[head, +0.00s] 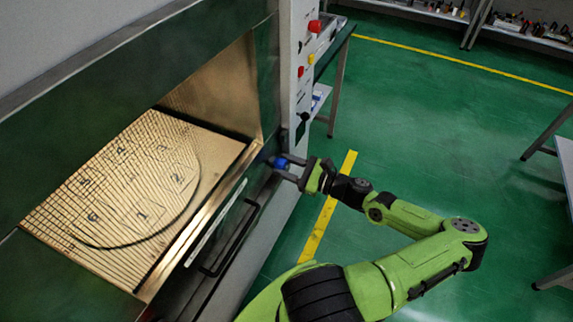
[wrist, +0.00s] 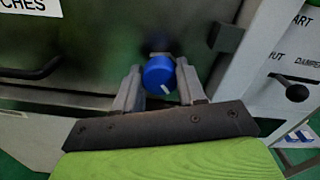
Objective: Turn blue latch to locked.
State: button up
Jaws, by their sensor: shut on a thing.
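The blue latch (wrist: 159,75) is a round knob with a white mark on its face, mounted on the dark green front panel. The white mark runs slantwise toward the lower right in the wrist view. My gripper (wrist: 158,82) has one finger on each side of the knob and is shut on it. In the head view the blue latch (head: 281,162) sits at the right end of the machine's front, between the fingers of my gripper (head: 284,169). The fingers hide part of the knob's sides.
The open chamber (head: 150,180) with a ribbed, numbered floor lies left of the latch. A black door handle (head: 232,240) is below it. A black damper lever (wrist: 292,91) is close on the right.

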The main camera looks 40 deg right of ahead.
jog(key=n, duration=0.8)
jog(key=shift+a+f, duration=0.1)
jog(key=n+b, duration=0.1)
jog(key=n, duration=0.2)
jog(key=shift+n, duration=0.3)
jog(key=shift+n+b, duration=0.9)
jog(key=shift+n, duration=1.4)
jog(key=o, duration=1.1)
jog(key=shift+c, duration=0.2)
jog(key=p+v, duration=0.1)
jog(key=v, duration=1.4)
jog(key=shift+s, duration=0.4)
